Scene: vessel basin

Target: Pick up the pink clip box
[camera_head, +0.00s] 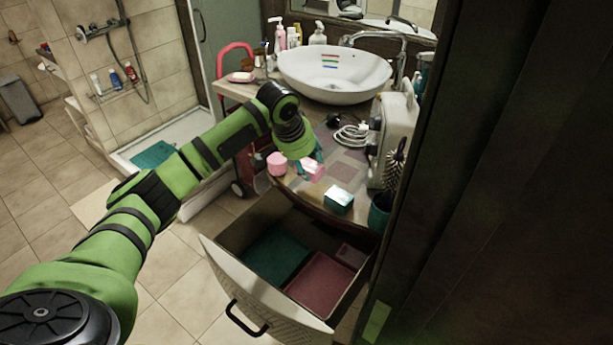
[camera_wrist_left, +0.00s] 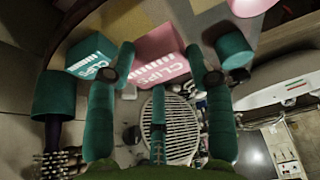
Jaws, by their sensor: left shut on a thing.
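The pink clip box (camera_head: 315,171) is at the counter's front part in the head view. I cannot tell whether the box touches the counter. A teal clip box (camera_head: 338,200) stands to its right, and it also shows in the left wrist view (camera_wrist_left: 92,57). My right gripper is not in view.
A pink round container (camera_head: 277,163) stands left of the box. A teal cup (camera_head: 380,212), a brush (camera_head: 396,163) and a pale appliance (camera_head: 393,135) stand at the right. A white basin (camera_head: 333,75) is behind. An open drawer (camera_head: 265,292) juts out below the counter.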

